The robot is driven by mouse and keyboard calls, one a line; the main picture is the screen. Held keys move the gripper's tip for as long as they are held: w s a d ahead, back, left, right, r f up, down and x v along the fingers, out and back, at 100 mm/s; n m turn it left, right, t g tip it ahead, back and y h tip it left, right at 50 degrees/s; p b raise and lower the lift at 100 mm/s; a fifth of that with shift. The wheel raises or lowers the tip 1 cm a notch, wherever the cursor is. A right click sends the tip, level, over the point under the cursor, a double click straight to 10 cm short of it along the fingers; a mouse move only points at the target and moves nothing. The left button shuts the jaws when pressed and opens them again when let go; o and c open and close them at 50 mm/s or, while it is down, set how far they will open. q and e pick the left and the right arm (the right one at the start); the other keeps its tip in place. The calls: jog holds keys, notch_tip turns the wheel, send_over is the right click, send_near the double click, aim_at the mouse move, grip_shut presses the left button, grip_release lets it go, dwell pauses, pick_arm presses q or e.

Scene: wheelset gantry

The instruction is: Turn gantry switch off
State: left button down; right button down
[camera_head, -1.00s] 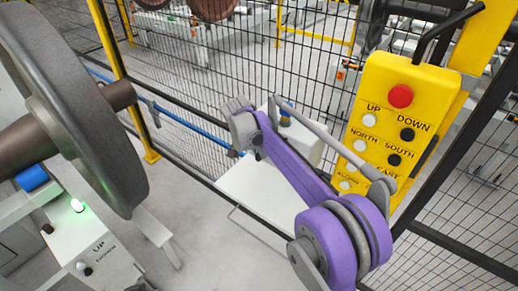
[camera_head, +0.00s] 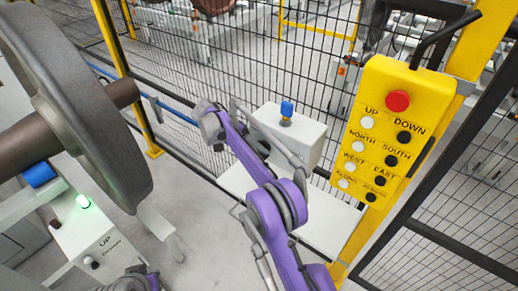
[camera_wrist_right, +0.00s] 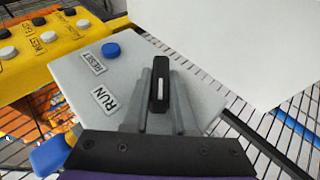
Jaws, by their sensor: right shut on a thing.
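In the right wrist view, the gantry switch is a black knob (camera_wrist_right: 160,88) with a white line, on a pale grey panel (camera_wrist_right: 75,70). The panel also has a blue button (camera_wrist_right: 110,49) by the word RESET, and the word RUN. My right gripper (camera_wrist_right: 161,92) is shut on the black knob, a finger on each side. The knob's white line runs up and down the picture. In the head view my right gripper (camera_head: 213,127) is left of the white box (camera_head: 305,136); the knob cannot be made out there.
A yellow button pendant (camera_head: 397,125) with a red button stands at the right by the mesh fence. A blue-topped knob (camera_head: 287,108) is on the white box. A large wheel (camera_head: 85,110) on an axle is at the left, above a control box with a green light (camera_head: 83,201).

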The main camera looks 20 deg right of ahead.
pick_arm(q)
jog(key=shift+r, duration=0.1)
dwell(0.3)
pick_arm(e)
jog(key=c, duration=0.7)
grip_release()
